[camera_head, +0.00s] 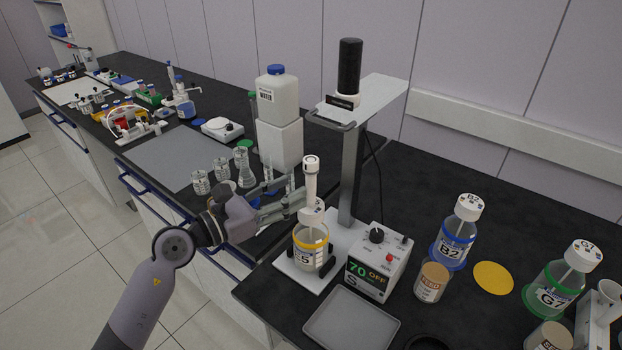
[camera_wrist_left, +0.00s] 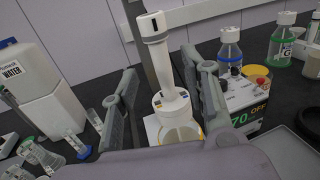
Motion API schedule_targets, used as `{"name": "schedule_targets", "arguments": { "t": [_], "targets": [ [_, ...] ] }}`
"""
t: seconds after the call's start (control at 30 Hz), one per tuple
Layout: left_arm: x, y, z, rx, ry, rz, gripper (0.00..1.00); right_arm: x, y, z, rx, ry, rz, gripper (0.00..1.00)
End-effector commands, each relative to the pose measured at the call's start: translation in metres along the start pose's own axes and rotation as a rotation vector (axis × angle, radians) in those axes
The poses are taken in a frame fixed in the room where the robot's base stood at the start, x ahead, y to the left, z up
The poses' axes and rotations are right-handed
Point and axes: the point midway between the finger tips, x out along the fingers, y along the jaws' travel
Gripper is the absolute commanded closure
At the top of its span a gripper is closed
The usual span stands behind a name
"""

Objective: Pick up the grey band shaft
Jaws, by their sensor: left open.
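A pale grey-white shaft (camera_head: 311,180) stands upright above the white cap of a yellow-ringed bottle (camera_head: 310,245) on the stirrer stand. My left gripper (camera_head: 296,200) reaches in from the left at the shaft's lower part. In the left wrist view its fingers (camera_wrist_left: 164,85) are open, one on each side of the shaft, with gaps visible. My right gripper is not in view.
The stand's column (camera_head: 352,175) rises close behind the shaft, and its control box (camera_head: 377,262) is at the right. A white water container (camera_head: 278,120) and glass flasks stand left of the gripper. A blue-ringed bottle B2 (camera_head: 457,235) and grey tray (camera_head: 351,320) are nearby.

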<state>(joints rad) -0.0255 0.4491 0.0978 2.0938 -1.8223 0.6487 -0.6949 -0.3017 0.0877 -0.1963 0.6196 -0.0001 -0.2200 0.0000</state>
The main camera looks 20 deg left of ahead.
Motion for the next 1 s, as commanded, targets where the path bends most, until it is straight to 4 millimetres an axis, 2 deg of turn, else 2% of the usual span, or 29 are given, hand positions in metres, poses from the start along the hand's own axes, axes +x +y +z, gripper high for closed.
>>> {"name": "schedule_targets", "arguments": {
  "t": [0.27, 0.4, 0.53, 0.83, 1.0],
  "targets": [
    [0.022, 0.0, 0.003, -0.003, -0.001, 0.0, 0.58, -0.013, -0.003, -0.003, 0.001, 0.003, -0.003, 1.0],
    [0.045, -0.001, 0.005, -0.005, -0.003, -0.001, 0.58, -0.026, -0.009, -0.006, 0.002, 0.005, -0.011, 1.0],
    [0.06, 0.0, 0.002, -0.002, -0.002, 0.001, 0.58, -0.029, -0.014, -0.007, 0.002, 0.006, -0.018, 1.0],
    [0.065, 0.0, -0.001, -0.001, 0.0, 0.0, 0.58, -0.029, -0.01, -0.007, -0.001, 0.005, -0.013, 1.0],
    [0.065, 0.0, -0.001, -0.001, 0.0, 0.0, 0.7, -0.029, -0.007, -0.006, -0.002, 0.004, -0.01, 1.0]
  ]
}}
